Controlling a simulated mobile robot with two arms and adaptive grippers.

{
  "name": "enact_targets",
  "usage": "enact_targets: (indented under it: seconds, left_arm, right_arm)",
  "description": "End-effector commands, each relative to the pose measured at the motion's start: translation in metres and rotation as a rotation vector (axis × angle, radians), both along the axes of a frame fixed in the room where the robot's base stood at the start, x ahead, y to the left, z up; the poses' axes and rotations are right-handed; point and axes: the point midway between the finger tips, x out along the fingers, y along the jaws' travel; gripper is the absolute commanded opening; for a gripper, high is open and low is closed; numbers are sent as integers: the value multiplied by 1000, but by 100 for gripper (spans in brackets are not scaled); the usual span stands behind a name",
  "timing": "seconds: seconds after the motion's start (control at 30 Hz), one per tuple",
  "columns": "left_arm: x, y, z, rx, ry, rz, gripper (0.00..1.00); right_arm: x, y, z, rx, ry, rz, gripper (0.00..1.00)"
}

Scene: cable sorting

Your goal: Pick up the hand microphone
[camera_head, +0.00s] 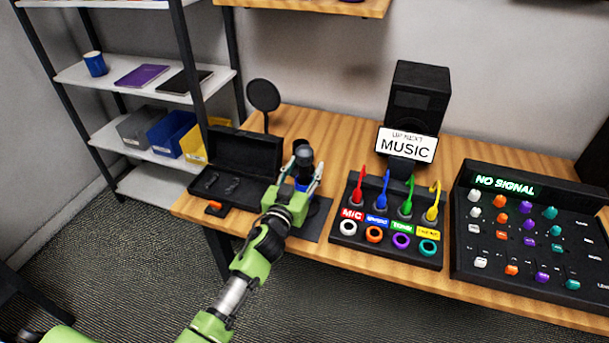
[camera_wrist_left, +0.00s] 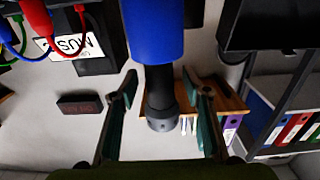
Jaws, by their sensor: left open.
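The hand microphone (camera_head: 304,161) stands upright on a dark mat at the left part of the wooden table, dark at the top with blue lower down. In the left wrist view the microphone (camera_wrist_left: 155,32) hangs in from the top edge as a blue part and a narrower black part, with the picture upside down. My left gripper (camera_head: 307,170) is open, its fingers on either side of the microphone. In the left wrist view the fingers of the left gripper (camera_wrist_left: 160,83) show gaps to the black part on both sides. My right gripper is not in view.
An open black case (camera_head: 262,152) lies left of the microphone. A cable panel (camera_head: 355,232) with coloured plugs stands to the right, with a mixer (camera_head: 465,240) beyond it. A speaker (camera_head: 418,95) and a "MUSIC" sign (camera_head: 405,145) stand behind. A round black disc on a stand (camera_head: 263,95) rises behind the case.

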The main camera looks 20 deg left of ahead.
Motion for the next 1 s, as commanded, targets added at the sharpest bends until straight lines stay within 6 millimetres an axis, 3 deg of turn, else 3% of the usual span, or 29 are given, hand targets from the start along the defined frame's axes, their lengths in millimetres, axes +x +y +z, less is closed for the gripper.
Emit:
enact_targets:
  seconds: [0.13,0.17,0.3,0.33,0.67,1.0]
  left_arm:
    - [0,0,0,0,0,0,44]
    - [0,0,0,0,0,0,38]
    - [0,0,0,0,0,0,2]
    - [-1,0,0,-1,0,0,0]
    - [0,0,6,0,-4,0,0]
    - [0,0,69,3,-8,-1,0]
  right_arm:
    - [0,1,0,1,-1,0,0]
    - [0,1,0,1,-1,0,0]
    - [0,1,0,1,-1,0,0]
    - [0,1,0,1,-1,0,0]
    - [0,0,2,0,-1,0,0]
    - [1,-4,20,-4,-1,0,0]
